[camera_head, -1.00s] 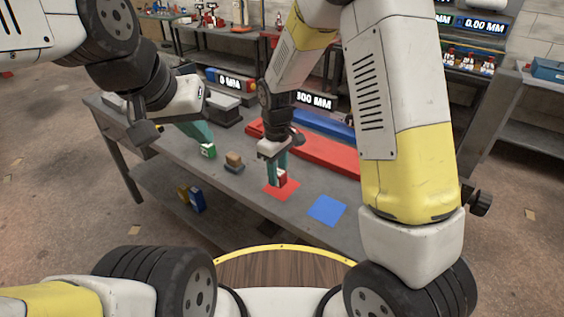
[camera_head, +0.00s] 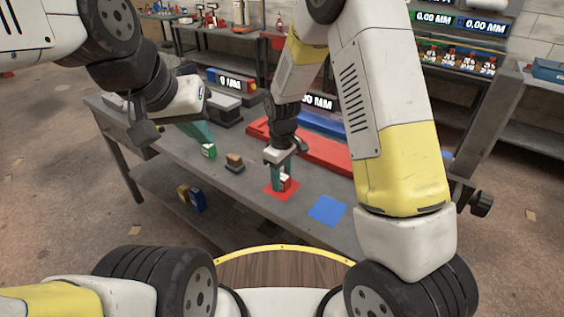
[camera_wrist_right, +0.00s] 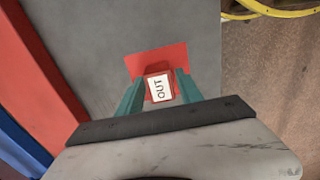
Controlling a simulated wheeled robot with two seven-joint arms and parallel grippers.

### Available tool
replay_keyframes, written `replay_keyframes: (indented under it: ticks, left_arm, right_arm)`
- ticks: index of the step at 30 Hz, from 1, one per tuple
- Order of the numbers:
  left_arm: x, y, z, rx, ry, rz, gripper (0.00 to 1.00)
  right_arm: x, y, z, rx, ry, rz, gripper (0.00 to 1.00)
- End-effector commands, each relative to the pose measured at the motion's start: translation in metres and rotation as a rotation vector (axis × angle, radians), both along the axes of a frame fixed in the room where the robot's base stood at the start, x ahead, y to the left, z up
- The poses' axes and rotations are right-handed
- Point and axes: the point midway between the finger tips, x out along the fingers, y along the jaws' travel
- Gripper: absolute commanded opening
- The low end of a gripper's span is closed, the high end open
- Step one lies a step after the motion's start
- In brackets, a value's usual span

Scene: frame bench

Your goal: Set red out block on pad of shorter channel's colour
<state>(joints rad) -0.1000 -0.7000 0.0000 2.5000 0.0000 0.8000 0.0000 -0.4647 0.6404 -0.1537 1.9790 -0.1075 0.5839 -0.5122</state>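The red block with the white OUT label (camera_wrist_right: 160,88) is between the teal fingers of my right gripper (camera_wrist_right: 160,84), which look closed on its sides. In the head view the block (camera_head: 287,184) is at the red pad (camera_head: 270,190); I cannot tell whether it touches it. The blue pad (camera_head: 327,211) lies bare to the right. The red channel (camera_head: 310,148) and blue channel (camera_head: 325,124) lie behind, partly hidden by my right arm. My left gripper (camera_head: 204,142) is over the bench's left part, its teal fingers beside a green block with a white face (camera_head: 209,151); its opening is unclear.
A small tan block on a dark base (camera_head: 235,162) stands between the grippers. Blue and yellow blocks (camera_head: 192,198) sit on the lower shelf. Bare bench surrounds the pads.

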Motion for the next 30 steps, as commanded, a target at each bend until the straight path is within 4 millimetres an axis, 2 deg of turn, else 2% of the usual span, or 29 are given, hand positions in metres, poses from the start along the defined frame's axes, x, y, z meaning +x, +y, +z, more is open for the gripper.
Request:
replay_keyframes:
  ticks: [10, 14, 17, 24, 30]
  left_arm:
    - [0.000, 0.000, 0.000, 0.000, 0.000, 0.000, 0.00]
    - [0.000, 0.000, 0.000, 0.000, 0.000, 0.000, 0.00]
    - [0.000, 0.000, 0.000, 0.000, 0.000, 0.000, 0.00]
    - [0.000, 0.000, 0.000, 0.000, 0.000, 0.000, 0.00]
    - [0.000, 0.000, 0.000, 0.000, 0.000, 0.000, 0.00]
  right_arm:
    - [0.000, 0.000, 0.001, 0.000, 0.000, 0.000, 0.53]
    - [0.001, 0.000, 0.010, 0.001, -0.002, 0.000, 0.53]
    - [0.001, 0.001, 0.026, 0.002, -0.004, 0.000, 0.53]
    - [0.001, 0.001, 0.079, 0.003, -0.005, 0.000, 0.53]
    - [0.001, 0.000, 0.111, 0.001, -0.003, 0.000, 0.53]
